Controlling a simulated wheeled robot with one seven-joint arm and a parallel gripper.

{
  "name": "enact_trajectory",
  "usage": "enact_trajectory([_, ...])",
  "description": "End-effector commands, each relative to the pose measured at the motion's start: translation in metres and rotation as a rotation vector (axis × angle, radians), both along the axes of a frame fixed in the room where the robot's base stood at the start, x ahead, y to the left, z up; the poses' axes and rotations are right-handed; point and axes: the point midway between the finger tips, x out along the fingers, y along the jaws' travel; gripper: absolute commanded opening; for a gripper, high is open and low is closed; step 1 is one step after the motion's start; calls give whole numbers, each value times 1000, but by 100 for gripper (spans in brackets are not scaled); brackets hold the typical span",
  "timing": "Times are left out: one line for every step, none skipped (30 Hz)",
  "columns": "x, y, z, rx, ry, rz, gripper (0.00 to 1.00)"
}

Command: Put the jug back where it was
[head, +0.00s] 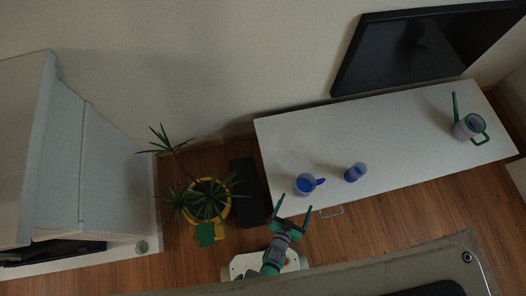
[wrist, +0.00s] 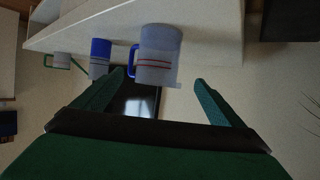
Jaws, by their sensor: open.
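The jug (head: 304,185), with a blue handle and blue inside, stands upright near the left front of a long white cabinet top (head: 345,135). In the wrist view, which looks upside down, the jug (wrist: 158,52) has a pale body with thin red lines. My gripper (head: 294,204) is open and empty in front of the cabinet's left front edge. The jug is just beyond the fingertips and appears apart from them. In the wrist view my gripper (wrist: 158,80) has its fingers spread to either side of the jug's line.
A blue cup (head: 355,172) stands right of the jug. A green-handled can with a long spout (head: 468,127) stands at the cabinet's right end. A dark screen (head: 425,50) is behind. A potted plant (head: 207,203) and a black box (head: 248,190) stand left.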

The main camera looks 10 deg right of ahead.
Motion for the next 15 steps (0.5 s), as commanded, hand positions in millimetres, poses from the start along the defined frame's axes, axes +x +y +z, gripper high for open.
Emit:
enact_trajectory([-4, 8, 7, -1, -1, 18, 92])
enact_trajectory([-5, 13, 14, -3, -4, 32, 92])
enact_trajectory([-8, 22, 24, -6, -8, 55, 92])
enact_trajectory([-10, 29, 34, -8, -13, 74, 92])
enact_trajectory([-13, 37, 45, -11, -17, 96, 92])
enact_trajectory([-16, 48, 62, -14, -23, 127, 92])
enact_trajectory([-19, 56, 76, -17, -29, 152, 92])
enact_trajectory([-22, 64, 90, -20, -36, 175, 92])
enact_trajectory([-26, 74, 109, -24, -43, 206, 92])
enact_trajectory([-29, 82, 123, -25, -47, 230, 92])
enact_trajectory([-32, 89, 138, -27, -54, 253, 92])
enact_trajectory([-35, 98, 158, -31, -61, 284, 92])
enact_trajectory([-38, 105, 174, -33, -67, 307, 92])
enact_trajectory([-41, 111, 189, -34, -71, 330, 92])
enact_trajectory([-45, 119, 211, -35, -81, 359, 92])
